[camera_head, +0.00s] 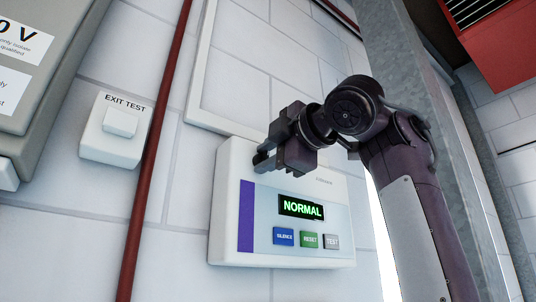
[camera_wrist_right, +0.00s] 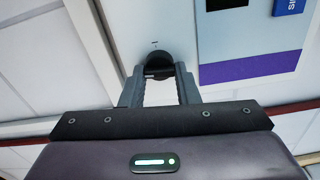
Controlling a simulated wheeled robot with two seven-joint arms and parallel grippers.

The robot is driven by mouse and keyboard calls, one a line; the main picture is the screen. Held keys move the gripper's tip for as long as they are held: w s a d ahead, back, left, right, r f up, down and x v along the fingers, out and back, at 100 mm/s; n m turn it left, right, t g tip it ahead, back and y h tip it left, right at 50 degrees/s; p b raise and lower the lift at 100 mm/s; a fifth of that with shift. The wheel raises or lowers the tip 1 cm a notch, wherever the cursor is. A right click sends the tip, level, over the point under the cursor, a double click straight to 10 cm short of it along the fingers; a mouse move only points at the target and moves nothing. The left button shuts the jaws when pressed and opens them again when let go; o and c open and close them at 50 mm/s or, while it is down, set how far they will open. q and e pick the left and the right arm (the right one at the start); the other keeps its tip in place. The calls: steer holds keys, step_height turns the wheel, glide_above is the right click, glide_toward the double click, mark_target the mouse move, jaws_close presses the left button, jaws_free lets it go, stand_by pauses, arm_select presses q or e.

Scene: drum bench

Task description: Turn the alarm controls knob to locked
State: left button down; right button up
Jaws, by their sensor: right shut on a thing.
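The white alarm panel (camera_head: 225,215) is on the wall, with a purple stripe and a green "NORMAL" display (camera_head: 302,208). My right gripper (camera_head: 264,161) is at the panel's upper part. In the right wrist view, the black round knob (camera_wrist_right: 158,58) sits on the panel's white face, and the fingers of my right gripper (camera_wrist_right: 159,82) are shut on it from both sides. A small mark shows on the panel beyond the knob, too small to read. The gripper hides the knob in the head view. The knob's setting cannot be read. My left gripper is not in view.
Blue "SILENCE" (camera_head: 283,237), green "RESET" (camera_head: 309,240) and grey "TEST" (camera_head: 332,241) buttons sit below the display. A white "EXIT TEST" switch (camera_head: 113,143) and a red pipe (camera_head: 149,165) are to the left. A grey metal post (camera_head: 400,60) stands behind my right arm.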

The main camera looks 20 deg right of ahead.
steer(key=shift+f+n, duration=0.1)
steer(key=shift+n, duration=0.4)
steer(key=o, duration=0.9)
steer(key=shift+w, duration=0.1)
steer(key=shift+o, duration=0.2)
steer(key=b+v, duration=0.4)
steer(key=v, duration=0.4)
steer(key=shift+w, duration=0.2)
steer(key=shift+s, duration=0.15)
